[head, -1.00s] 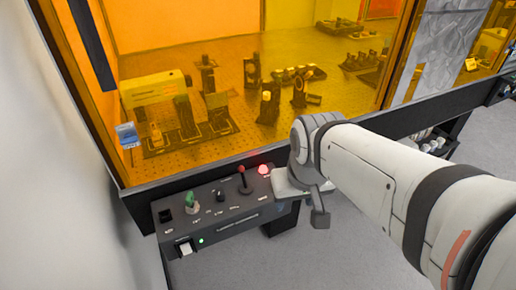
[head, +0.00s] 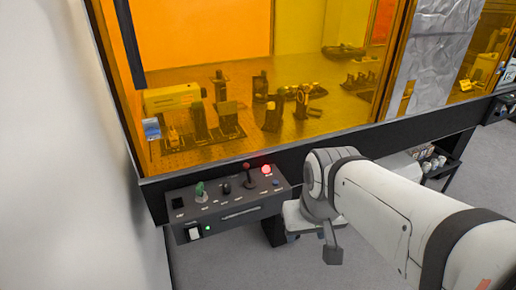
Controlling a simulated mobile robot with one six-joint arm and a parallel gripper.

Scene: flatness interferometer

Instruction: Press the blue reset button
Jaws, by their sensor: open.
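The control panel (head: 240,212) is a dark box below the amber window.
Behind the amber window (head: 210,40) stand several optical mounts and a cylindrical instrument (head: 172,98). A pale wall (head: 60,150) closes the left side. Grey floor (head: 250,268) is free in front.

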